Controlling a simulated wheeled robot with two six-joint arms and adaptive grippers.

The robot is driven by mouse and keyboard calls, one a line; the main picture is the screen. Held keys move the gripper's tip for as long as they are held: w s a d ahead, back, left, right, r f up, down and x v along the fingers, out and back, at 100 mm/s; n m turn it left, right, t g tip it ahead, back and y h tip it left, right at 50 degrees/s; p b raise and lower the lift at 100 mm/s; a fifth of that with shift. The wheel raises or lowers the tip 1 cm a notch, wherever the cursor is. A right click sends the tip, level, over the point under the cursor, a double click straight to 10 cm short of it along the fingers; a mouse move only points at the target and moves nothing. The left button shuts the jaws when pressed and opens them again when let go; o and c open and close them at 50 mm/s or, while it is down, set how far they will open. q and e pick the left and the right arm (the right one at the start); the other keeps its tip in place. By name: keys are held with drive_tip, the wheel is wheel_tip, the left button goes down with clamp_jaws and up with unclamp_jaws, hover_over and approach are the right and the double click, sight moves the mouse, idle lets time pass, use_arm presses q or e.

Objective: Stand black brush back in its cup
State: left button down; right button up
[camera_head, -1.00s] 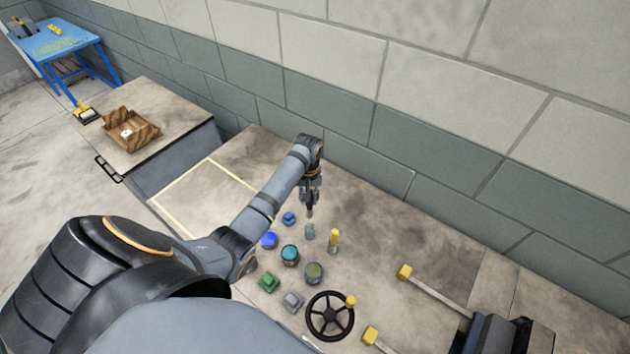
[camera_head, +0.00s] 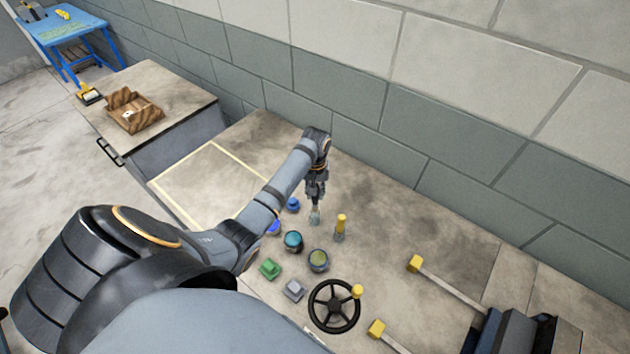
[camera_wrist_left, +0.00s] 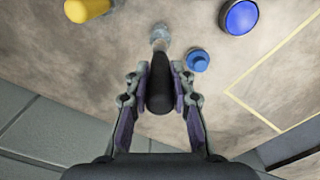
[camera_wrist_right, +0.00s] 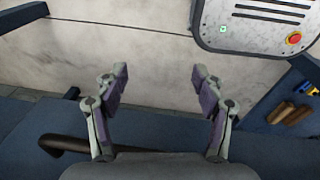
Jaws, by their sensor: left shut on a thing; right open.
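My left gripper (camera_head: 316,190) is shut on the black brush (camera_wrist_left: 160,90), whose dark handle lies between the fingers in the left wrist view. The brush's far end points at a small clear grey cup (camera_wrist_left: 160,36), which also shows in the head view (camera_head: 315,218) right below the gripper. The brush end overlaps the cup's mouth; I cannot tell how deep it reaches in. My right gripper (camera_wrist_right: 160,85) is open and empty in the right wrist view, away from the brush and cup.
A yellow-handled tool (camera_head: 341,222) stands close right of the cup. The wall is behind.

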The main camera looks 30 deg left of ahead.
sight(315, 204)
use_arm(q)
wheel_tip(315, 204, down, 3)
drive_tip(key=shift+s+r+b, duration=0.15)
drive_tip(key=shift+r+b, duration=0.05)
drive_tip(key=shift+b, duration=0.3)
drive_tip(key=shift+f+b, duration=0.5)
drive_tip(key=shift+f, duration=0.7)
drive_tip(key=c, duration=1.1)
unclamp_jaws()
drive_tip(key=shift+o, duration=0.2)
